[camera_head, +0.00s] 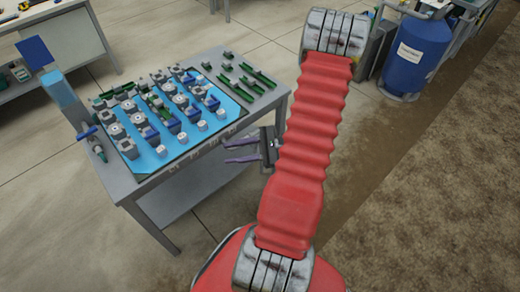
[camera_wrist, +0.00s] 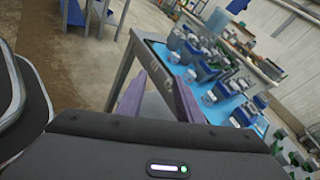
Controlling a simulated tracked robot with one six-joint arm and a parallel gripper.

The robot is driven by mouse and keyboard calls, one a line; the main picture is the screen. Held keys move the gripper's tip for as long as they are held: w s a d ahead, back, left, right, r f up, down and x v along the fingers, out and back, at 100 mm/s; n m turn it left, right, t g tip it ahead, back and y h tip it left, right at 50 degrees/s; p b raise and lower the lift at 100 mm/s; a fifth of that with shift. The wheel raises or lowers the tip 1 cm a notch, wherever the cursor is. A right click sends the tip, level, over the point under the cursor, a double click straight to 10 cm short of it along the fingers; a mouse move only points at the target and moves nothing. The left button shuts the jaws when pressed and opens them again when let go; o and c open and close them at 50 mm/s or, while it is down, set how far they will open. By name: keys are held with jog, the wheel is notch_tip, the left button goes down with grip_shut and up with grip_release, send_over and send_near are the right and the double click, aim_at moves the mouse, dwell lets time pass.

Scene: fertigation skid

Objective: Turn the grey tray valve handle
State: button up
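A blue tray (camera_head: 150,160) on a grey table (camera_head: 270,101) carries rows of grey and blue valve-like fittings. They are too small to tell which one bears the grey tray valve handle. My gripper (camera_head: 227,153) is open and empty, its two purple fingers apart, beside the table's right front side and pointing left toward it. In the wrist view my gripper (camera_wrist: 157,88) shows its fingers on either side of the table's edge, with the tray (camera_wrist: 178,72) and fittings beyond. Nothing is between the fingers.
Green parts (camera_head: 258,78) lie on the table right of the tray. A blue gas cylinder (camera_head: 415,55) stands at the back right. Small pieces line the table's front edge.

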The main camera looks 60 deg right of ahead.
aim_at(256, 147)
jog(key=s+d+f+m+t+h, duration=0.5)
jog(key=s+d+f+m+h, duration=0.7)
jog(key=s+f+m+h, duration=0.1)
notch_tip(256, 147, down, 2)
jog(key=shift+f+m, duration=0.25)
jog(key=shift+m, duration=0.25)
jog(key=shift+w+d, duration=0.1)
jog(key=shift+w, duration=0.05)
jog(key=shift+x, duration=6.75)
jog(key=shift+r, duration=0.1)
